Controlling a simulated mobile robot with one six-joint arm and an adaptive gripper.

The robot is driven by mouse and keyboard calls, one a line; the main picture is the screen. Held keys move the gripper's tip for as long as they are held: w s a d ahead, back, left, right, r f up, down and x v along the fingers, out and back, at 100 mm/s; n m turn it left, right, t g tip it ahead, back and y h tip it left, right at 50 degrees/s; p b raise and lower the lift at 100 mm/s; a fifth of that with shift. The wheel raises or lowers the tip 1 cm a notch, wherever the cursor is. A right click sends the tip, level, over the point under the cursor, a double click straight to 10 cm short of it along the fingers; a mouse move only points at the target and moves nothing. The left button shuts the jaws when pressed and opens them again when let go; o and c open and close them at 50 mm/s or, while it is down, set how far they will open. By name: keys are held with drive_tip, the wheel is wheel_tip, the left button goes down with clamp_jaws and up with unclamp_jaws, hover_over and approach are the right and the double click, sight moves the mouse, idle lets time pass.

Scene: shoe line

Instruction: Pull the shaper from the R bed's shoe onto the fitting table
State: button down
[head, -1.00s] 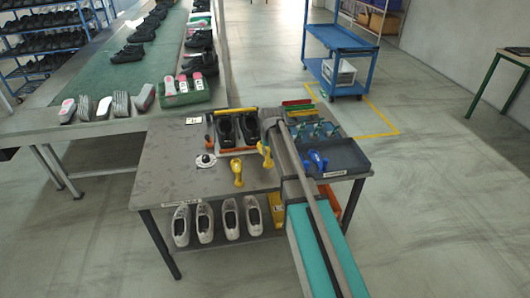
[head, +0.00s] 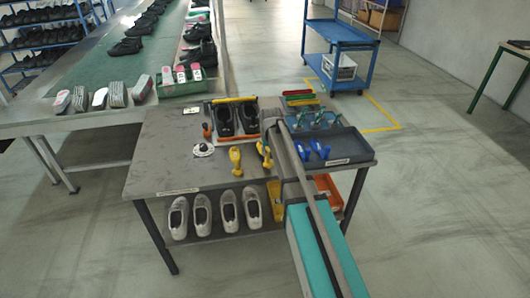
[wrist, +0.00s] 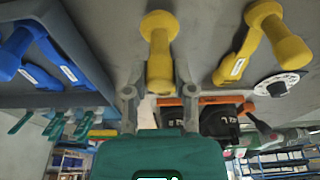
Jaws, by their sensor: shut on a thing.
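My gripper (wrist: 160,92) is shut on a yellow shaper (wrist: 160,55), whose rounded end shows between the fingers in the wrist view. It also shows in the head view (head: 266,155), close to the blue-grey tray and apart from the shoes. Whether it touches the table cannot be told. Another yellow shaper (head: 236,158) lies on the grey fitting table (head: 165,155) to its left. Two black shoes (head: 223,120) sit on beds behind, with an orange bar (wrist: 210,100) in front. My arm hides part of the gripper in the head view.
A white round dial (head: 203,149) and an orange-topped tool (head: 207,130) stand left. Light shoes (head: 202,215) rest on the lower shelf. The table's left front is clear.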

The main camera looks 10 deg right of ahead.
drive_tip(key=shift+f+b, duration=0.5)
drive_tip(key=shift+f, duration=0.2)
drive_tip(key=shift+c, duration=1.8)
unclamp_jaws()
drive_tip(key=shift+r, duration=0.1)
drive_tip(key=shift+w+p+v, duration=0.3)
drive_tip(key=shift+p+v, duration=1.15)
drive_tip(key=shift+p, duration=0.05)
drive_tip(key=shift+w+p+v, duration=0.3)
drive_tip(key=shift+p+v, duration=1.1)
drive_tip(key=shift+p, duration=0.15)
drive_tip(key=shift+w+p+v, duration=0.3)
drive_tip(key=shift+p+v, duration=1.15)
drive_tip(key=shift+p, duration=0.05)
drive_tip(key=shift+s+r, duration=0.1)
drive_tip(key=shift+r, duration=0.05)
